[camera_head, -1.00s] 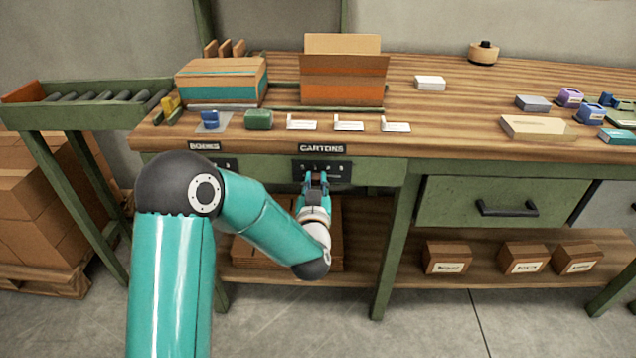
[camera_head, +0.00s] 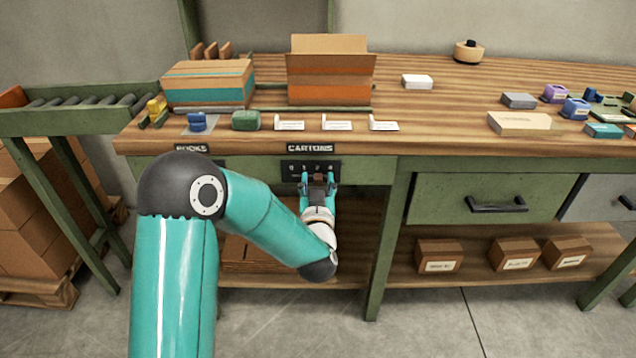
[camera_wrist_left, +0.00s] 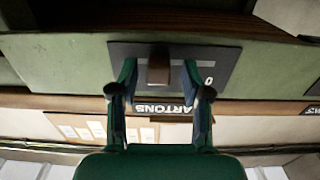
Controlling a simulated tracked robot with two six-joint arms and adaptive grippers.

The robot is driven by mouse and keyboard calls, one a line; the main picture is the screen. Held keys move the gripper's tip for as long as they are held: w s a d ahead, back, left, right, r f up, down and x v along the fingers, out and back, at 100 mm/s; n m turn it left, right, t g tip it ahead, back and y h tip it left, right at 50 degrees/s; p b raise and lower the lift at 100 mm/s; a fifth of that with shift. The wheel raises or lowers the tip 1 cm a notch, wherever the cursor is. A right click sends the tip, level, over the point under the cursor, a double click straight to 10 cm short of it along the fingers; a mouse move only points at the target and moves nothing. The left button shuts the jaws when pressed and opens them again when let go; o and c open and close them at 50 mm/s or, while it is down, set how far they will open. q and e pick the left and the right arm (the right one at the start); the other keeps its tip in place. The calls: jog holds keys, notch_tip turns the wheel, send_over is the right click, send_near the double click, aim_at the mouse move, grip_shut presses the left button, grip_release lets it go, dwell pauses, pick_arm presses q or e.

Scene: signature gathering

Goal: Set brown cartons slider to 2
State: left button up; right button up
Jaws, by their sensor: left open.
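The cartons slider is a dark panel (camera_head: 290,172) with white digits, set in the green bench front under the CARTONS label (camera_head: 310,148). Its brown knob (camera_wrist_left: 159,65) sits between my left fingers, with a gap on each side in the left wrist view. My left gripper (camera_head: 318,182) is open around the knob at the right part of the panel. In the upside-down left wrist view, the gripper (camera_wrist_left: 160,70) hides much of the panel, and a 0 shows to the right of the knob. I cannot tell the exact digit at the knob. My right gripper is not in view.
A BOOKS label (camera_head: 191,148) is on the bench edge to the left, its panel mostly behind my arm. An open brown carton (camera_head: 330,80) and a taped carton (camera_head: 208,85) stand on the bench. A drawer handle (camera_head: 497,204) juts out to the right. Lower shelf boxes (camera_head: 439,255) sit below.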

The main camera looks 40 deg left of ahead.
pick_arm(q)
jog(key=v, duration=0.7)
jog(key=shift+s, duration=0.15)
jog(key=shift+f, duration=0.15)
